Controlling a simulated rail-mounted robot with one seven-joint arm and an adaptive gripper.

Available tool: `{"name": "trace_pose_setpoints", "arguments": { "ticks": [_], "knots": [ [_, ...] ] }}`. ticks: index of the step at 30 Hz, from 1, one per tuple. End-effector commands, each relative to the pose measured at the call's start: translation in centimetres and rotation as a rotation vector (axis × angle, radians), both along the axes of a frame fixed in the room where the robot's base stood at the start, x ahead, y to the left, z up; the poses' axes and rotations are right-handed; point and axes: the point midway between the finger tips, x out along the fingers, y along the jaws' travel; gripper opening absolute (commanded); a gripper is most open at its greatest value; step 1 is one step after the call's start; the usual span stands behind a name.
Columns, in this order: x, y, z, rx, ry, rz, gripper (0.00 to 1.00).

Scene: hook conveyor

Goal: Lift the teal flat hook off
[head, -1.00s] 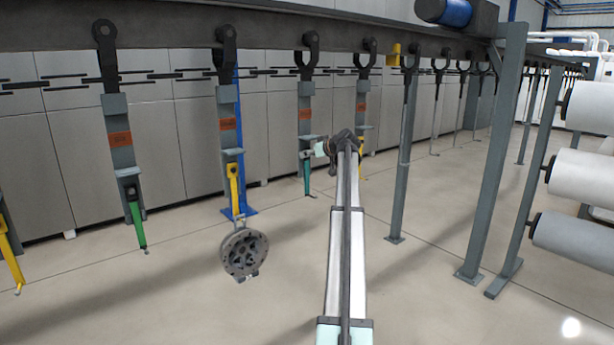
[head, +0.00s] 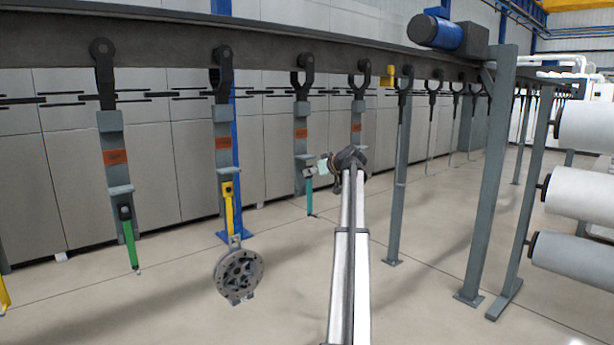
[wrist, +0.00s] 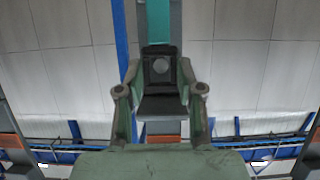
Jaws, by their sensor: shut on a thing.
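The teal flat hook (head: 309,196) hangs at the bottom of the third grey hanger (head: 300,140) from the left in the head view. In the wrist view its teal strip (wrist: 158,22) runs up from a dark block with a round spot. My gripper (wrist: 161,76) has a finger on each side of this dark block and is shut on it. In the head view my gripper (head: 312,171) is at the hook's upper end, just below the hanger's orange label. Whether the hook still rests on the hanger is hidden.
A green hook (head: 130,244) and a yellow hook (head: 229,208) hang to the left. A grey holed disc (head: 239,275) hangs below the yellow one. Another hanger (head: 356,122) is close behind my arm. A grey post (head: 397,190) stands to the right.

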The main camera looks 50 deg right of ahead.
Motion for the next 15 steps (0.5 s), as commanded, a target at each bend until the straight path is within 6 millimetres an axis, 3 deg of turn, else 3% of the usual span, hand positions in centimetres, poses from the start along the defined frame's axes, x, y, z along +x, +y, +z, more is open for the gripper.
{"name": "trace_pose_setpoints", "arguments": {
  "ticks": [9,15],
  "knots": [
    [-7.7,2.0,-0.3,-0.003,-0.002,-0.002,0.00],
    [-11.4,2.8,-0.2,-0.003,-0.001,-0.002,0.00]
  ]
}}
